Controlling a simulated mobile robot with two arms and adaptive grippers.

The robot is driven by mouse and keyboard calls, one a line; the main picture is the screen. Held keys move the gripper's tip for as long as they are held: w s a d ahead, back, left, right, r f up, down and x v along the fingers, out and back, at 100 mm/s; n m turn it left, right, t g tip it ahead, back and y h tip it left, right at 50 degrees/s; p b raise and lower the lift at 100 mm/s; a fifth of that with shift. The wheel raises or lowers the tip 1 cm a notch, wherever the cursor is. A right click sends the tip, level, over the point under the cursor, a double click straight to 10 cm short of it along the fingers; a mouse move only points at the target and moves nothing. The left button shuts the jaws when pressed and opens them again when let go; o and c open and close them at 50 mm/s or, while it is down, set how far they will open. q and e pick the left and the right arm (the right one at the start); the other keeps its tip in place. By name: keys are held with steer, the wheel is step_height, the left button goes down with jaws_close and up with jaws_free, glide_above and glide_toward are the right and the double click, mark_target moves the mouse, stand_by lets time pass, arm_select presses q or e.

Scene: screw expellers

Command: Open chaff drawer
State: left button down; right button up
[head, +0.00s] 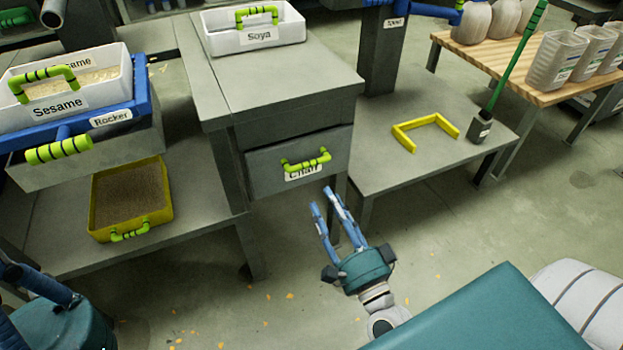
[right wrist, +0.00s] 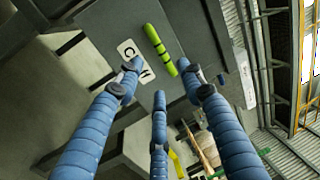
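The chaff drawer (head: 262,176) is a grey front low in the middle cabinet, with a dark gap along its top edge. Its green-and-black handle (head: 306,161) sits above a white "Chaff" label (head: 303,173). My right gripper (head: 322,198) points up at the drawer from just below and in front of the handle, its blue fingers apart and empty. In the right wrist view the handle (right wrist: 160,49) lies beyond the spread fingertips (right wrist: 159,75), and I see no contact. My left gripper (head: 38,285) shows only partly at the lower left corner; its fingertips are unclear.
A white Soya tray (head: 255,42) stands on the cabinet. At left are a Sesame tray (head: 70,112) on a blue rocker frame and a yellow tray (head: 165,207). A yellow bracket (head: 406,140) lies on the right table. The floor before the drawer is open.

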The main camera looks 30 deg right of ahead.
step_height(320, 180, up, 2)
glide_above(311, 171)
steer(key=s+a, duration=0.2)
steer(key=s, duration=0.3)
steer(key=shift+w+a+b, duration=0.1)
steer(key=shift+a+b, duration=0.05)
steer(key=shift+b, duration=0.3)
jaws_close()
